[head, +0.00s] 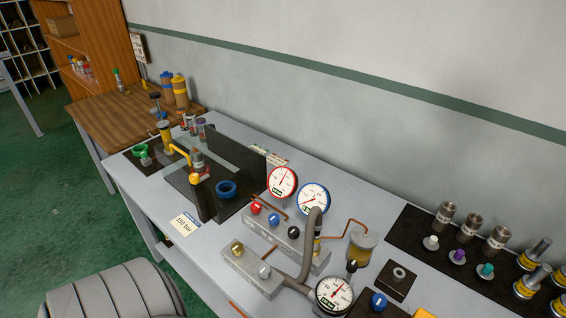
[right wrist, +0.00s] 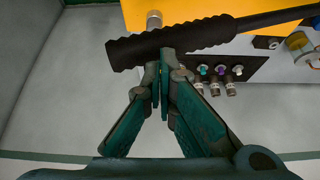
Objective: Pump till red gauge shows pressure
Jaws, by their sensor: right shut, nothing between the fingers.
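The red-rimmed gauge (head: 282,181) stands upright on the table in the head view. Its needle looks to point roughly upward, but the scale is too small to read. In the right wrist view a black ribbed handle (right wrist: 185,42) on a dark bar crosses the top, over a yellow-orange body (right wrist: 190,14). My right gripper (right wrist: 163,72) is shut and empty, its fingertips at the handle's near edge; I cannot tell whether they touch. A yellow corner (head: 424,313) shows at the bottom edge of the head view. My left gripper is not in view.
A blue-rimmed gauge (head: 313,198) and a black-rimmed gauge (head: 333,294) stand near a valve block (head: 252,270) with knobs and a grey hose. A card reading 150 bar (head: 185,223) lies on the table. Several metal fittings stand on a black mat (head: 418,222).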

